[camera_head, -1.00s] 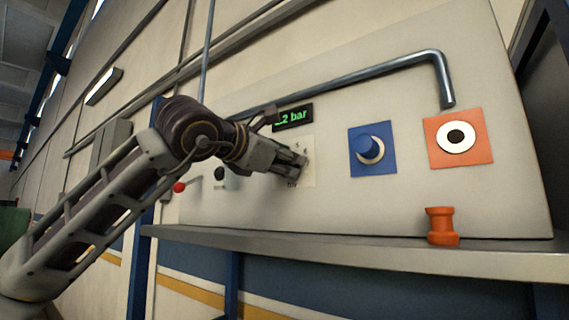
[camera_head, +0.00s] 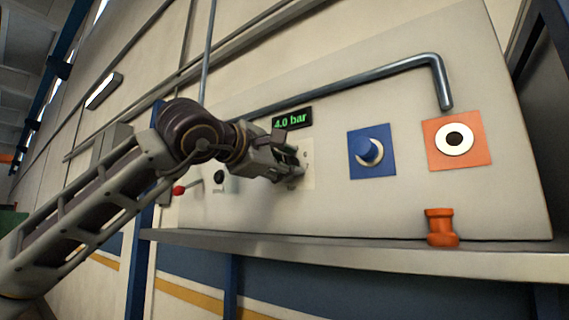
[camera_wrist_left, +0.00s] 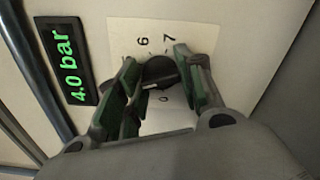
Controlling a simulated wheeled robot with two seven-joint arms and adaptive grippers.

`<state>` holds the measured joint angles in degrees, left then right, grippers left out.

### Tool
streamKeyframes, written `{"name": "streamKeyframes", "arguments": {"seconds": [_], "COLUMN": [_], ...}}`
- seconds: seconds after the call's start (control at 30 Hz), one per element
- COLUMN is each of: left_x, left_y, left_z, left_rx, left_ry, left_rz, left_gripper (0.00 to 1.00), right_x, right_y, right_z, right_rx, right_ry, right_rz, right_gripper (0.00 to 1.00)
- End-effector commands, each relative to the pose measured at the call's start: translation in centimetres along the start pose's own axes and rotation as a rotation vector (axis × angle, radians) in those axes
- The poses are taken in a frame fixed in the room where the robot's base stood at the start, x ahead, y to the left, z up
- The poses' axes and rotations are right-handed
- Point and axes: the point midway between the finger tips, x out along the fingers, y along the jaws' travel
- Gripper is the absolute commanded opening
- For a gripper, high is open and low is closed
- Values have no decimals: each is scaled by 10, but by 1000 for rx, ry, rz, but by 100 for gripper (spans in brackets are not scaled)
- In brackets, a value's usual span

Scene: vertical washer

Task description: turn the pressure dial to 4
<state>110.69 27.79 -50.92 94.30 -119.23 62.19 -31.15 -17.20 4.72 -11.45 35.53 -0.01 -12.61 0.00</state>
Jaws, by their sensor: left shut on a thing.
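The pressure dial (camera_wrist_left: 158,72) is a dark round knob on a pale scale plate, seen in the left wrist view. The numbers 6, 7 and 0 show on the plate (camera_wrist_left: 125,32); the other marks are hidden by the gripper. My left gripper (camera_wrist_left: 157,82) is shut on the dial, with its green-padded fingers on both sides of it. In the head view the left gripper (camera_head: 296,170) covers the dial. The display (camera_head: 293,118) reads 4.0 bar, and it reads the same in the left wrist view (camera_wrist_left: 66,62). My right gripper is in neither view.
An orange spool-shaped piece (camera_head: 441,228) stands on the shelf (camera_head: 340,254). A grey pipe (camera_head: 375,74) runs above. A red-tipped lever (camera_head: 180,190) is left.

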Motion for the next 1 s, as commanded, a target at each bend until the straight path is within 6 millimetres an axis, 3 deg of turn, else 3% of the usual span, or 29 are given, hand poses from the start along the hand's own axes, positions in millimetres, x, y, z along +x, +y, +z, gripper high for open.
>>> {"name": "streamKeyframes", "arguments": {"seconds": [0.4,0.43,0.57,1.0], "left_x": [0,0,0,-2], "left_y": [-1,-1,-1,0], "left_z": [0,0,0,0], "left_rx": [7,7,6,6], "left_ry": [0,0,0,0], "left_rz": [-2,-2,-2,0], "left_gripper": [13,41,58,59], "right_x": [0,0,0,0], "right_y": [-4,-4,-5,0], "right_z": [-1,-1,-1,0], "right_rx": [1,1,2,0], "right_ry": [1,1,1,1], "right_rz": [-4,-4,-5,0], "right_gripper": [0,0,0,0]}}
